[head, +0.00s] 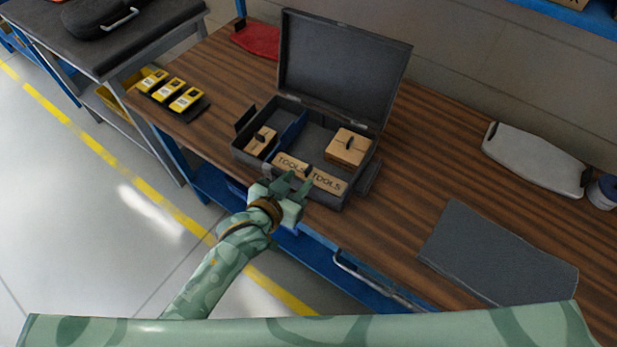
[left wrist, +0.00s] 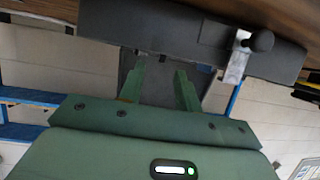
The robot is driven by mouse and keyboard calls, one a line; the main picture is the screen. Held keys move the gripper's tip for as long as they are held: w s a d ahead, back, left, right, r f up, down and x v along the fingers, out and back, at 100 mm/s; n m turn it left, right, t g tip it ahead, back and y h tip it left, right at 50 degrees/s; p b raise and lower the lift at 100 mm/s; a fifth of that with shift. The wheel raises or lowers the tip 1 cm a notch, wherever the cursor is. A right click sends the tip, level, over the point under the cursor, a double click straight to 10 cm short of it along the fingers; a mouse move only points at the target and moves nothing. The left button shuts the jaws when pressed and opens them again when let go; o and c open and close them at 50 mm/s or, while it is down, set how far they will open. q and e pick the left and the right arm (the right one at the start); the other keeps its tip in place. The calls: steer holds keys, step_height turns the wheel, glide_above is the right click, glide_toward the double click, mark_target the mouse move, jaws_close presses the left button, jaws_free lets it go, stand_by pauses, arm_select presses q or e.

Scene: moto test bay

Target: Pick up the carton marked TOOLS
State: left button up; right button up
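An open dark grey case (head: 363,180) stands on the bench. At its front lies a tan carton (head: 291,165) marked TOOLS. The word TOOLS shows again just to its right (head: 327,182); I cannot tell whether that is a second carton. My left gripper (head: 294,184) is at the front of the case, close to the marked cartons and overlapping their lower edge. In the left wrist view its two fingers (left wrist: 160,85) stand apart with nothing seen held, facing the dark case wall (left wrist: 150,30). No carton shows there. My right gripper is not in view.
Inside the case are a taller tan carton (head: 347,147), a smaller one (head: 262,141) and a blue divider (head: 291,131). The raised lid (head: 342,68) stands behind. Yellow boxes (head: 170,89) sit left, a grey mat (head: 495,252) right. Bench between case and mat is clear.

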mark_target(305, 172)
arm_select(q)
steer(key=b+x, duration=0.1)
steer(key=x, duration=0.1)
steer(key=b+x, duration=0.1)
steer(key=x, duration=0.2)
steer(key=shift+a+f, duration=0.15)
steer(key=shift+f, duration=0.1)
steer(key=shift+w, duration=0.15)
steer(key=shift+r, duration=0.1)
jaws_close()
